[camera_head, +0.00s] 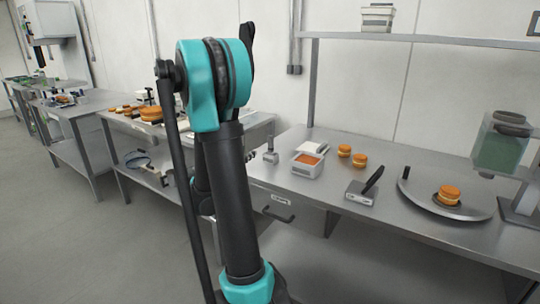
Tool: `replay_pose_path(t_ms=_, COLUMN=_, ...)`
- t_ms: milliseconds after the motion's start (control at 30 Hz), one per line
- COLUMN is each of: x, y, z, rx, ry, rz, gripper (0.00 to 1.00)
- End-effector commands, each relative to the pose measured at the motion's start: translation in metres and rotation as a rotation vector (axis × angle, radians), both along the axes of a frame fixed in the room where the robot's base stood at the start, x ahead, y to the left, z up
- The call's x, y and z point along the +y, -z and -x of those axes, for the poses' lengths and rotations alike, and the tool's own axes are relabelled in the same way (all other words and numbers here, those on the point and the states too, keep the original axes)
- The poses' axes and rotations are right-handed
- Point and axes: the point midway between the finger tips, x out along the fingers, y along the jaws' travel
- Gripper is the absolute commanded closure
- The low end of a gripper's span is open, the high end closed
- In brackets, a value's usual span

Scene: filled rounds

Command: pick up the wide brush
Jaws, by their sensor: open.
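I cannot pick out the wide brush for certain. A grey block with a slanted black handle (362,193) rests near the front of the right-hand steel table (330,215). A small grey upright piece with a wide foot (271,156) stands at that table's left end. Either could be a brush, but both are too small to tell. My teal and black arm rises in front of the tables, left of both pieces. My gripper does not show; the arm's far end is hidden behind its nearer links.
A white tub with orange filling (306,166), two orange rounds (352,155) and a round grey plate (415,201) bearing another round share the table. A green-tinted container (500,147) stands at far right. A shelf (440,41) runs above. Other tables stand left; the floor there is clear.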

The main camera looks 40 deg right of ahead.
Motion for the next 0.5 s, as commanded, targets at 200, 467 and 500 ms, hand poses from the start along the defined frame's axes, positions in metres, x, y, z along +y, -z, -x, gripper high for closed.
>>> replay_pose_path(t_ms=200, x=-0.031, y=-0.002, z=-0.012, rx=-0.011, ry=0.006, rz=0.008, gripper=0.57)
replay_pose_path(t_ms=467, x=-0.079, y=-0.001, z=-0.032, rx=-0.009, ry=0.004, rz=0.007, gripper=0.57)
replay_pose_path(t_ms=500, x=-0.086, y=-0.001, z=-0.034, rx=-0.009, ry=0.005, rz=0.007, gripper=0.57)
